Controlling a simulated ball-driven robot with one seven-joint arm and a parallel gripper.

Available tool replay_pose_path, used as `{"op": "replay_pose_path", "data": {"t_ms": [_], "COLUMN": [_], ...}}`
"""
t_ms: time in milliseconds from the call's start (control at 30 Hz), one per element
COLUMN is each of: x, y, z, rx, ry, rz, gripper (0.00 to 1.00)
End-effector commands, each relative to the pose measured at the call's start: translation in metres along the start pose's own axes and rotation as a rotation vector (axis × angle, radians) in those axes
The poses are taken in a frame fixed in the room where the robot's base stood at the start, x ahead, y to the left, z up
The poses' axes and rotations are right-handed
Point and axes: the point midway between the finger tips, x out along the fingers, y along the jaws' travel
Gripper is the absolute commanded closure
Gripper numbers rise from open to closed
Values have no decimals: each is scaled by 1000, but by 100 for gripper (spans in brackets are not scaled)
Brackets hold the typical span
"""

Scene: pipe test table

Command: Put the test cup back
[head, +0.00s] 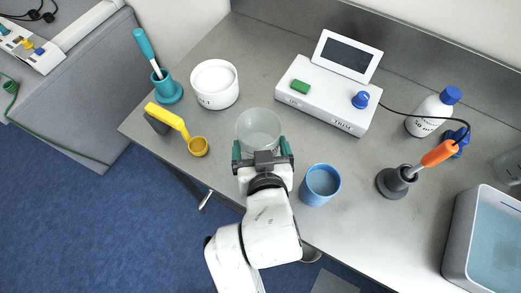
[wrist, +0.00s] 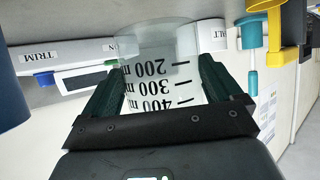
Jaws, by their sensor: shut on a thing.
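The test cup (head: 258,124) is a clear beaker-like cup near the middle of the table in the head view. My gripper (head: 261,147) is shut on it from the near side, one dark green finger on each side. In the wrist view the cup (wrist: 158,70) fills the space between the fingers, with its black 200, 300 and 400 marks upside down, as that view is inverted. It looks upright. I cannot tell whether its base touches the table.
The blue cup (head: 320,185) stands close on the right. A white tub (head: 215,86), yellow scoop (head: 180,124) and teal holder (head: 168,91) are on the left. The TRIM box (head: 325,98) is behind. A grey stand (head: 394,183) and a water bath (head: 460,235) are on the right.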

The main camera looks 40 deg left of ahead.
Motion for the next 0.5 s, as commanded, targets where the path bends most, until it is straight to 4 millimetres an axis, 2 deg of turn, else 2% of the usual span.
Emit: {"op": "replay_pose_path", "data": {"t_ms": [300, 500], "x": [20, 21], "y": [0, 0], "z": [28, 30], "rx": [-1, 0], "ry": [-1, 2], "rz": [0, 0], "gripper": [57, 57]}}
